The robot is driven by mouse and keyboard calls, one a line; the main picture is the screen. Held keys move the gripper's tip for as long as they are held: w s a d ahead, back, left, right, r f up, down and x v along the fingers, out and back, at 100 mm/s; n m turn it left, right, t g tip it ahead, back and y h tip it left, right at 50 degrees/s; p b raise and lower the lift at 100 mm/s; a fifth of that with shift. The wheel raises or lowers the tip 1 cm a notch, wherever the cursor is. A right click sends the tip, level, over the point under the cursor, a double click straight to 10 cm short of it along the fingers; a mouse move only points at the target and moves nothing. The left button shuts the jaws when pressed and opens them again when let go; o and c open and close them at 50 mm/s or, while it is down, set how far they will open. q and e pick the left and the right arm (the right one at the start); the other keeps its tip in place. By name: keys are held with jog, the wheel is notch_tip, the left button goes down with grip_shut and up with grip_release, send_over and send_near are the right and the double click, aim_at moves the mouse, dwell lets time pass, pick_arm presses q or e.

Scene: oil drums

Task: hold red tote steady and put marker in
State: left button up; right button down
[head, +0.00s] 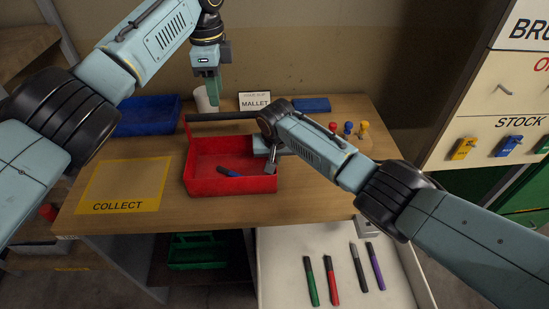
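My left gripper (212,92) points down above the back of the table, behind and above the tote. Its fingers show nearly edge-on, so their gap cannot be told. I see no marker in it.
A yellow-edged COLLECT mat (125,203) lies left of the tote. A blue bin (147,116), white cup (202,100) and MALLET card (255,101) stand at the back. Several markers, one red (331,281), lie on a white surface (290,250) in front.

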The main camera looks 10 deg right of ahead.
pick_arm(q)
jog(key=shift+r, duration=0.95)
pick_arm(e)
jog(key=c, duration=1.6)
grip_release()
jog(key=shift+o, duration=0.2)
